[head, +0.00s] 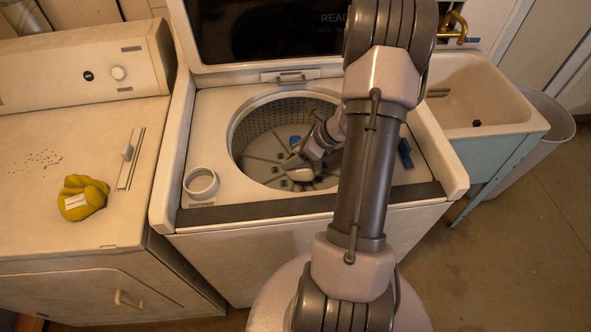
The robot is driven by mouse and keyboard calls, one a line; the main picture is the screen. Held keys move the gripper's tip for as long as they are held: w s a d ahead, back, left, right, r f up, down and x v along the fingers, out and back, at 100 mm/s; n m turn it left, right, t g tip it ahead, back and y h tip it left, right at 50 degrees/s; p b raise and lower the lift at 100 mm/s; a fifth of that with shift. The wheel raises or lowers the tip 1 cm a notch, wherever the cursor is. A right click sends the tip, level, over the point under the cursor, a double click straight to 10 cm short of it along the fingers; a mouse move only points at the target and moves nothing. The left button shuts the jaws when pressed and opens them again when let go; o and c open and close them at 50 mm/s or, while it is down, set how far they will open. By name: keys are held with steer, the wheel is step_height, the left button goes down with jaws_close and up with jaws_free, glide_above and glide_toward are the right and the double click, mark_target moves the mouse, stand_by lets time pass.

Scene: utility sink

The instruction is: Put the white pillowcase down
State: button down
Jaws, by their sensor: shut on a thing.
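My gripper (297,163) reaches down into the open drum of the top-loading washer (246,130). It is small in the picture and partly hidden by my own wrist. A pale, whitish patch (302,174) shows at its fingertips, low in the drum. I take this patch to be the white pillowcase, held in the shut jaws. Its full shape does not show, and I cannot tell whether it touches the drum floor.
A small blue item (295,140) is in the drum. A white ring-shaped item (201,183) and a blue item (405,153) are on the washer top. A yellow cloth bundle (83,197) lies on the left machine. A sink (480,95) stands at right.

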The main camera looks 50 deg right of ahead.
step_height(320, 180, down, 5)
steer(key=shift+f+b, duration=0.1)
steer(key=shift+b, duration=1)
steer(key=shift+r, duration=0.25)
steer(key=shift+f, duration=0.1)
steer(key=shift+c, duration=2)
jaws_free()
